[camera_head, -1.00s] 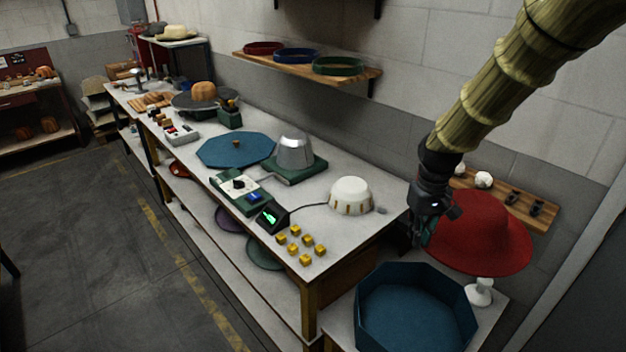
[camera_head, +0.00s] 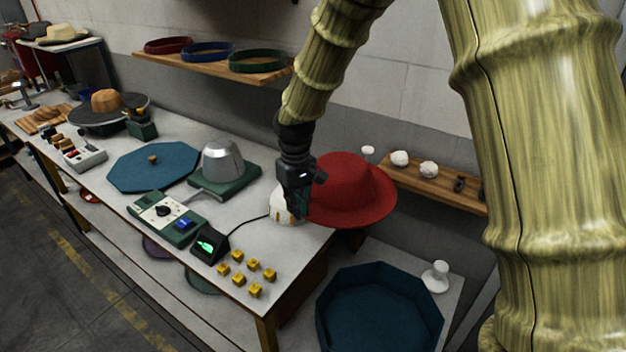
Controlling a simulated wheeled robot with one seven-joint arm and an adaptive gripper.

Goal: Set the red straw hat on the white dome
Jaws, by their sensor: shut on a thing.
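The red straw hat (camera_head: 350,188) is held upright by its left brim edge in my gripper (camera_head: 301,213), which is shut on it. The hat is in the air near the right end of the workbench, its brim reaching past the bench edge. The white dome (camera_head: 280,208) stands on the bench, mostly hidden behind my gripper; only its left part with small gold marks shows. The hat is right beside the dome in the picture, to its right. I cannot tell the height gap between them.
A grey metal dome on a green base (camera_head: 222,164), a control box (camera_head: 165,217), a small green display (camera_head: 209,246) and several yellow cubes (camera_head: 254,290) are on the bench. An open blue octagonal box (camera_head: 335,318) and a white stand (camera_head: 436,277) are at lower right. Wall shelves are behind.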

